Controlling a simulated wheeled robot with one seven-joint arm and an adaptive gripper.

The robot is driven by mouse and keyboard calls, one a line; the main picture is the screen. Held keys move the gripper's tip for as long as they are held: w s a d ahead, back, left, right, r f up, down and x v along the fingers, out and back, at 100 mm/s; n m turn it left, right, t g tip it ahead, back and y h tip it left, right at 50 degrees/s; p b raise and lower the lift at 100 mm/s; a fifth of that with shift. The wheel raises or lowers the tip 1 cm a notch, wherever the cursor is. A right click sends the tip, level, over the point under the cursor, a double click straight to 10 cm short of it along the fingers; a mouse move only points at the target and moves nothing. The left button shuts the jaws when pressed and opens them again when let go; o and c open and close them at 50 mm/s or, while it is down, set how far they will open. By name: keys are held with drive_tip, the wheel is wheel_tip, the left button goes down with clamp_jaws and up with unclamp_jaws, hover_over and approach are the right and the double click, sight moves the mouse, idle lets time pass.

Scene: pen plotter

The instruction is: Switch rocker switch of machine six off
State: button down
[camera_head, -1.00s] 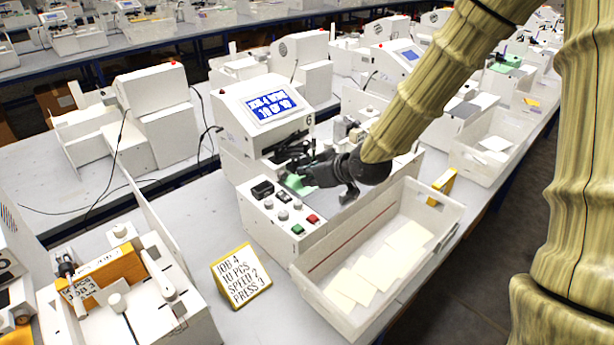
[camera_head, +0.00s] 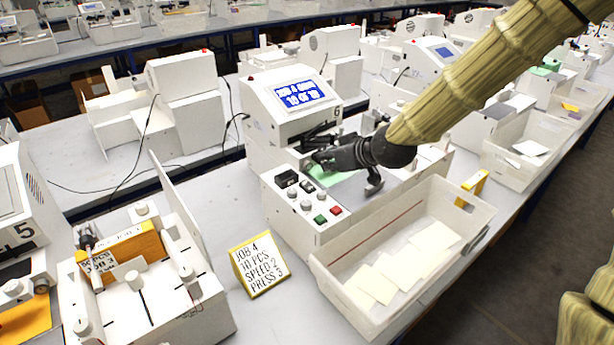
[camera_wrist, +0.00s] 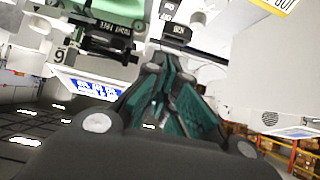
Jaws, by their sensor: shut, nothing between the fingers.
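Machine six (camera_head: 262,112) is a white plotter with a lit blue screen and a "6" on its side. Its front panel holds a black rocker switch (camera_head: 287,178), knobs, a green button and a red button. In the wrist view a black block with white lettering (camera_wrist: 177,31), likely the rocker, is just beyond the fingertips beside a small on/off label; its tilt is unclear. My gripper (camera_head: 318,160) is shut and empty, above the panel and behind the switch in the head view. In the wrist view its fingertips (camera_wrist: 166,60) meet; contact with the block cannot be told.
A white bin (camera_head: 335,278) with pale sheets stands right of the panel. A yellow job card (camera_head: 243,272) stands in front of the machine. Machine five (camera_head: 18,215) is at the left. The grey table between them has some free room.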

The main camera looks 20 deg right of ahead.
drive_tip(key=p, duration=0.4)
hover_over(307, 185)
drive_tip(key=shift+s+f, duration=0.2)
drive_tip(key=shift+f, duration=1.3)
drive_tip(key=shift+s+f, duration=0.15)
drive_tip(key=shift+f, duration=1.35)
drive_tip(key=shift+w+f+p, duration=0.15)
drive_tip(key=shift+f+p, duration=0.1)
drive_tip(key=shift+f, duration=0.75)
drive_tip(key=shift+w+f+p, duration=0.1)
drive_tip(key=shift+f+p, duration=0.15)
drive_tip(key=shift+f, duration=0.7)
drive_tip(key=shift+a, duration=0.1)
